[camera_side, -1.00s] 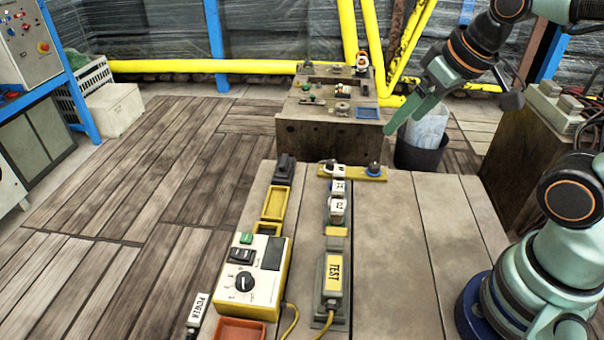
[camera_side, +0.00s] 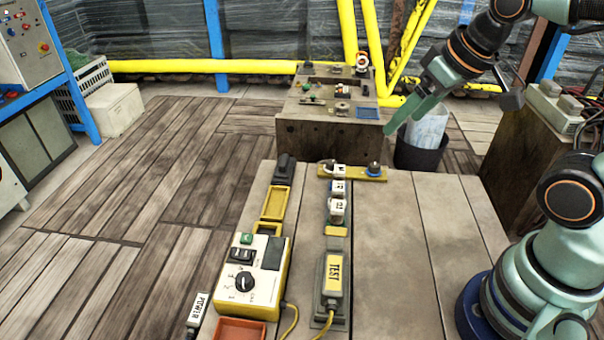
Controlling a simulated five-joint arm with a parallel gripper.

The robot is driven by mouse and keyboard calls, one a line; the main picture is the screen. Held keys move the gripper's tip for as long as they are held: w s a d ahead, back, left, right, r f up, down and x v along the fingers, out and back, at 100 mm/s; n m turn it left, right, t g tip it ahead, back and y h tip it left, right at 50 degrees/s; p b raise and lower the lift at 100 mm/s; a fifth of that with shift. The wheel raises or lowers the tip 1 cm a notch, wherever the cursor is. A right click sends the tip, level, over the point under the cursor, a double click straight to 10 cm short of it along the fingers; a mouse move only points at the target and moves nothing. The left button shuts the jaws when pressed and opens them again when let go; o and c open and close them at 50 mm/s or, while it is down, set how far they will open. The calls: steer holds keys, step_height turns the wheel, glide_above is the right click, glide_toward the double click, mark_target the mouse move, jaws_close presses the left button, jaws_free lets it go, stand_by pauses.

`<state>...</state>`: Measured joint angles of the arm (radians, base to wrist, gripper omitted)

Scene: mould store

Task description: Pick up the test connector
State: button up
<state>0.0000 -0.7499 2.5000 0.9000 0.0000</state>
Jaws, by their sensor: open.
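The test connector (camera_side: 334,275) is a yellow block marked TEST. It lies in a grey holder (camera_side: 320,301) on the wooden table, with a yellow cable running from its near end toward the bottom of the picture. My gripper (camera_side: 405,118) is open and empty. It is in the air beyond the table's far edge, up and to the right of the connector and well apart from it. Nothing covers the connector's top.
Left of the connector stands a yellow and white meter (camera_side: 253,278) with a dial. A connector marked POWER (camera_side: 197,312) and a red tray (camera_side: 240,330) are near the front. Small labelled parts (camera_side: 337,209) line up behind the connector. The table's right side (camera_side: 410,250) is clear.

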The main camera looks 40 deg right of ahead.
steer(key=n+g, duration=0.6)
steer(key=n, duration=2.1)
glide_above(334, 273)
steer(key=f, duration=1.5)
steer(key=shift+a+f, duration=0.2)
steer(key=shift+a, duration=0.1)
steer(key=f, duration=0.4)
steer(key=shift+d, duration=0.35)
steer(key=shift+f, duration=0.65)
jaws_close()
